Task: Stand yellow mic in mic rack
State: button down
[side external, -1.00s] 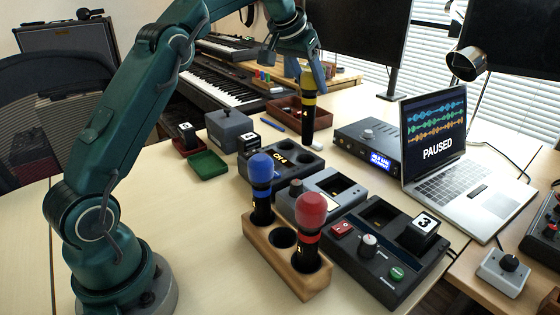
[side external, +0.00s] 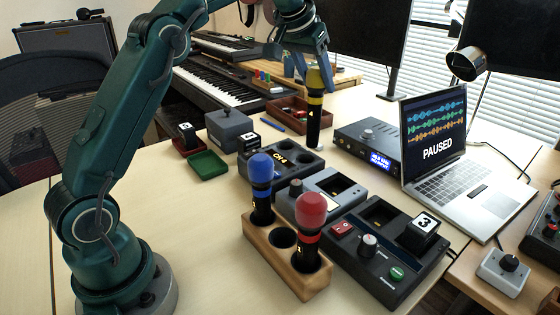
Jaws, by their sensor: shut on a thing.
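My gripper (side external: 315,72) is shut on the yellow mic (side external: 314,108) by its head, and the mic hangs upright with its black handle pointing down. It is behind the control boxes, left of the audio interface. Whether its lower end touches anything I cannot tell. The wooden mic rack (side external: 258,238) stands at the front of the table. The blue mic (side external: 261,186) stands in its back-left hole and the red mic (side external: 309,225) in its front-right hole. The middle hole (side external: 283,238) is empty.
An audio interface (side external: 366,140) and laptop (side external: 470,180) are at right. A green tray (side external: 208,165) is at left. The front-left table is clear.

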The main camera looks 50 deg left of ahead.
jog(key=s+d, duration=0.8)
jog(key=d, duration=0.1)
jog(key=s+d+f, duration=0.2)
jog(key=s, duration=0.3)
jog(key=s+d+f, duration=0.2)
jog(key=s, duration=0.4)
jog(key=shift+w+d+f, duration=0.1)
jog(key=shift+w+f, duration=0.05)
jog(key=shift+f, duration=1.05)
jog(key=shift+w+d+f, duration=0.1)
jog(key=shift+f, duration=1.1)
jog(key=shift+a+f, duration=0.1)
jog(key=shift+f, duration=0.55)
jog(key=shift+c, duration=0.9)
grip_release()
jog(key=shift+f, duration=0.1)
notch_tip(320, 180, up, 6)
